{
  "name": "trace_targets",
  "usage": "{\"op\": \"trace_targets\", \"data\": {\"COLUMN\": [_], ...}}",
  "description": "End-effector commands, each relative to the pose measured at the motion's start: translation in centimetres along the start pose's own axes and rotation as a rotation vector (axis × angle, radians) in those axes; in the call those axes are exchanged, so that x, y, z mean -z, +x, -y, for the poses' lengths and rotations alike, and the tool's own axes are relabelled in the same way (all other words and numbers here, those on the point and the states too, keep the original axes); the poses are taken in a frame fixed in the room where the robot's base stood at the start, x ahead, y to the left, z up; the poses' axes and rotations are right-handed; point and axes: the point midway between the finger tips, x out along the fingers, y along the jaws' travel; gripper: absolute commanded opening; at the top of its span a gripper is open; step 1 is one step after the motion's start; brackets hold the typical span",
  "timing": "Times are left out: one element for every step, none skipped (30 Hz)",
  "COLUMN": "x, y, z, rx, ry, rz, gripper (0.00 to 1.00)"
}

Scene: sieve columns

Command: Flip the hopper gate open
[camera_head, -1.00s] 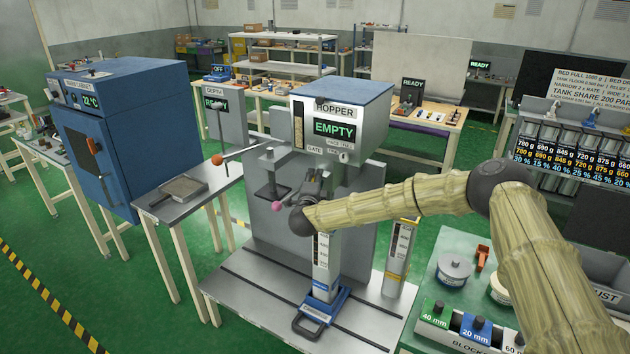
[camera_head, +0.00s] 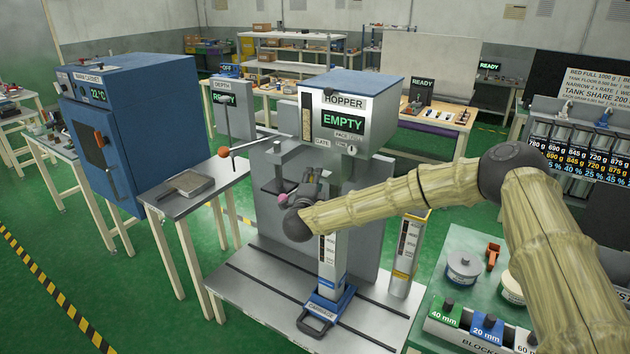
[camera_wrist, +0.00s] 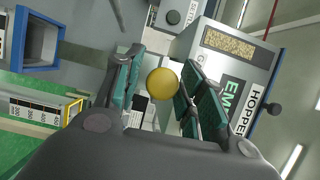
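The hopper (camera_head: 352,105) is a grey box with a blue top, and its display reads EMPTY; its label also shows in the wrist view (camera_wrist: 252,115). A GATE label (camera_head: 322,142) is on its lower front. My gripper (camera_head: 300,185) is under the hopper's front, above the column. In the wrist view its teal-padded fingers (camera_wrist: 160,88) are spread apart. A yellow ball knob (camera_wrist: 162,84) shows between them; I cannot tell whether they touch it. My gripper hides the gate's parts in the head view. A pink ball (camera_head: 283,197) is just left of my gripper.
A blue-based column (camera_head: 328,275) stands below my gripper, with a yellow-marked column (camera_head: 408,255) to its right. A lever with an orange ball (camera_head: 223,152) sticks out at left. A blue cabinet (camera_head: 130,120) is further left. Blocks (camera_head: 487,328) lie at lower right.

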Motion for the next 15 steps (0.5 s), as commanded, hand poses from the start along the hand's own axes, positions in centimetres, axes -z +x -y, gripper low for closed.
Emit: {"op": "trace_targets", "data": {"x": [0.0, 0.0, 0.1, 0.1, 0.1, 0.1, 0.1, 0.1, 0.1, 0.1, 0.1, 0.1, 0.1, 0.1, 0.1], "y": [0.1, 0.1, 0.1, 0.1, 0.1, 0.1, 0.1, 0.1, 0.1, 0.1, 0.0, -0.1, -0.3, -0.6, -1.0], "z": [0.1, 0.1, 0.1, 0.1, 0.2, 0.2, 0.2, 0.2, 0.2, 0.2, 0.2, 0.2, 0.2, 0.2, 0.2], "rx": [0.001, 0.002, 0.002, 0.002, 0.002, 0.003, 0.003, 0.003, 0.003, 0.003, 0.003, 0.003, 0.003, 0.002, 0.002], "ry": [0.000, 0.001, 0.001, 0.001, 0.001, 0.001, 0.001, 0.001, 0.001, 0.001, 0.001, 0.001, 0.001, 0.001, 0.001], "rz": [-0.001, -0.001, -0.001, -0.002, -0.002, -0.002, -0.002, -0.002, -0.002, -0.002, -0.002, -0.002, -0.001, -0.001, -0.001], "gripper": [0.51, 0.51, 0.51, 0.51, 0.51, 0.51, 0.51, 0.51, 0.51, 0.51, 0.51, 0.51, 0.51, 0.51, 0.51]}}
